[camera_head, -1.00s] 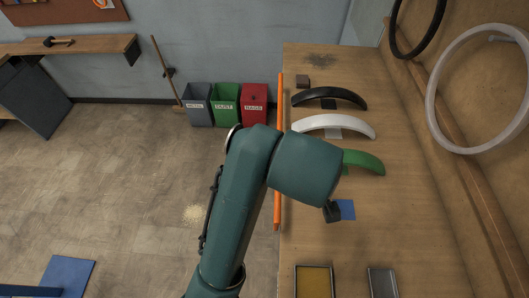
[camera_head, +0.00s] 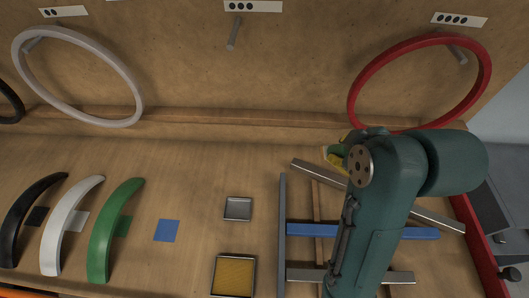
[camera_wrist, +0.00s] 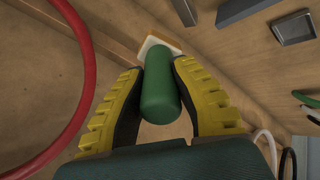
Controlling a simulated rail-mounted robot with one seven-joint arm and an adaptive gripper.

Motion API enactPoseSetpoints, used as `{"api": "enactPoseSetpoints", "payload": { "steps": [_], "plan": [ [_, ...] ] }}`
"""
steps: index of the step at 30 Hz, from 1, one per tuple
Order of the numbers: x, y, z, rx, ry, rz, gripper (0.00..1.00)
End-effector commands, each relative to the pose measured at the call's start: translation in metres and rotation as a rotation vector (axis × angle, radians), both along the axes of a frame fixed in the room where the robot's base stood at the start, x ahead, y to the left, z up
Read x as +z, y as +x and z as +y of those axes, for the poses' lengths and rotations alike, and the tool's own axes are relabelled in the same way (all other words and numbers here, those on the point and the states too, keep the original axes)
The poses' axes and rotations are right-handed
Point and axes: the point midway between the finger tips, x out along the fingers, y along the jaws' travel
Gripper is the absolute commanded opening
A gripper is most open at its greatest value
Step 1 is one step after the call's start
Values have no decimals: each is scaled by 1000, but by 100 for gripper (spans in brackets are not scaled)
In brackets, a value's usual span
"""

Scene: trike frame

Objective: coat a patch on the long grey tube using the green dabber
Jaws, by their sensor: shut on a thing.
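The green dabber (camera_wrist: 161,85) is a green cylinder with a pale pad at its far end. My gripper (camera_wrist: 158,75) is shut on it, with one yellow finger on each side. In the head view my gripper (camera_head: 337,155) is partly hidden behind my arm, near the back of the bench. A long grey tube (camera_head: 318,172) runs diagonally beneath my arm, which hides its middle; its other end shows at the right. Another grey tube (camera_head: 282,235) lies at the left of the tube group. Whether the pad touches anything is unclear.
A blue tube (camera_head: 305,229) and a short grey tube (camera_head: 305,275) lie among the grey ones. A yellow-filled tray (camera_head: 233,256), a small metal tray (camera_head: 238,200) and an empty blue square (camera_head: 167,230) lie left. A red ring (camera_head: 365,78) hangs behind.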

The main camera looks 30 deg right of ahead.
Motion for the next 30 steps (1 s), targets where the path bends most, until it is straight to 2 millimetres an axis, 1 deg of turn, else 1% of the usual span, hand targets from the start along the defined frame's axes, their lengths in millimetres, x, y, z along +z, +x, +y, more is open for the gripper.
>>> {"api": "enactPoseSetpoints", "payload": {
  "steps": [1, 3, 6, 8, 11, 18, 21, 24, 30],
  "plan": [
    [2, -17, -19, -54, 4, -7, 0],
    [3, -35, -37, -109, 10, -13, 0],
    [5, -52, -52, -159, 16, -22, 0],
    [5, -57, -56, -174, 18, -24, 0],
    [-1, -60, -58, -182, 21, -23, 0],
    [-31, -59, -58, -181, 21, -22, 0],
    [-39, -59, -58, -179, 19, -24, 0],
    [-44, -59, -58, -179, 19, -24, 0],
    [-45, -59, -58, -179, 18, -24, 0]
  ]
}}
